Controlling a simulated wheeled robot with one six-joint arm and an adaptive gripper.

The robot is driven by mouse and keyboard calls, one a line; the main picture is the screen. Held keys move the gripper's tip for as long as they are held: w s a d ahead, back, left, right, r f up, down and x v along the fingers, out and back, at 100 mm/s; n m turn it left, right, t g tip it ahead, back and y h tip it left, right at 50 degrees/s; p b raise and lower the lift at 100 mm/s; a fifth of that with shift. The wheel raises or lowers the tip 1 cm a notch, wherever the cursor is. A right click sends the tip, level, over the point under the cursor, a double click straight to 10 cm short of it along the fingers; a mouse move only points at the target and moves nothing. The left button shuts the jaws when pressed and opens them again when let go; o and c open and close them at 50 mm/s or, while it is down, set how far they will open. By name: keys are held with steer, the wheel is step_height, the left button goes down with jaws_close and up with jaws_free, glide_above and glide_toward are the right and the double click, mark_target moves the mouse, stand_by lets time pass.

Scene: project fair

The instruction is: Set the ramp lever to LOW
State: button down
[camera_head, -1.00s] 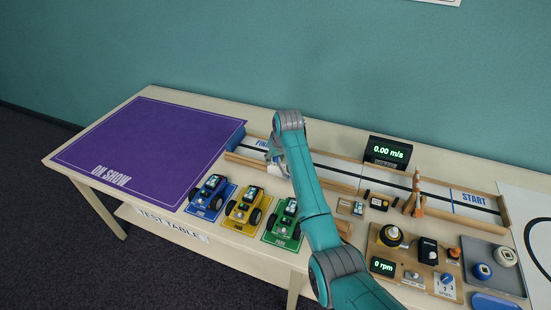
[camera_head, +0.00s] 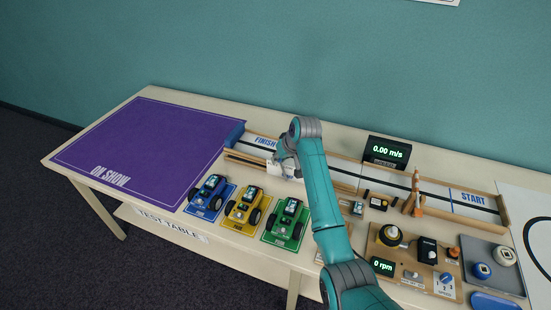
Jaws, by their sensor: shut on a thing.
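The ramp track (camera_head: 342,173) runs along the back of the table from FINISH (camera_head: 266,142) on the left to START (camera_head: 473,198) on the right. My gripper (camera_head: 281,164) is low at the front side of the track, near the FINISH end, and is seen small and partly behind my arm. It is shut on what seems to be the ramp lever, next to a small white plate (camera_head: 274,169). The lever itself is hidden by my gripper and arm, and its setting cannot be read.
Blue (camera_head: 208,197), yellow (camera_head: 243,206) and green (camera_head: 287,222) cars stand in front of the track. A display (camera_head: 388,151) reads 0.00 m/s behind it. An orange piece (camera_head: 415,199) and a motor board (camera_head: 384,249) are at right. The purple mat (camera_head: 150,150) is empty.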

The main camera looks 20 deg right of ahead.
steer(key=shift+s+d+r+m+t+y, duration=0.1)
steer(key=shift+s+d+m+t+y, duration=0.05)
steer(key=shift+s+d+t+y, duration=0.45)
steer(key=shift+s+d+r+m+t+y, duration=0.15)
steer(key=shift+s+d+t+y, duration=0.25)
steer(key=shift+d+y, duration=0.3)
steer(key=shift+f, duration=0.1)
steer(key=c, duration=1)
jaws_free()
steer(key=shift+d, duration=0.1)
steer(key=v, duration=1.2)
